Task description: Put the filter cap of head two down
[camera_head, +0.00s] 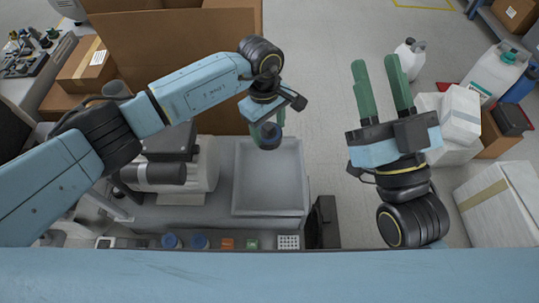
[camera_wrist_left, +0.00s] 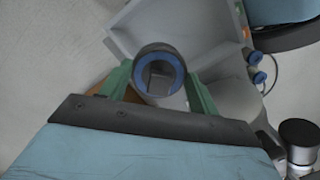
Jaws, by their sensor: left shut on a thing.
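My left gripper (camera_head: 268,124) is shut on the filter cap (camera_head: 267,136), a dark round cap with a blue ring. It is above the upper edge of a grey tray (camera_head: 236,178). In the left wrist view the cap (camera_wrist_left: 160,62) shows its open side with the blue ring, between the green fingers of my left gripper (camera_wrist_left: 160,84). The tray (camera_wrist_left: 120,45) lies behind it there. My right gripper (camera_head: 379,88) is raised at the right, its green fingers apart, with nothing between them.
Left of the tray stands a compressor (camera_head: 185,170) with dark and white parts. Two blue knobs (camera_head: 186,241) and small coloured parts lie along the front. A large cardboard box (camera_head: 170,45) stands behind. White boxes (camera_head: 505,200) and jugs are at the right. The tray looks empty.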

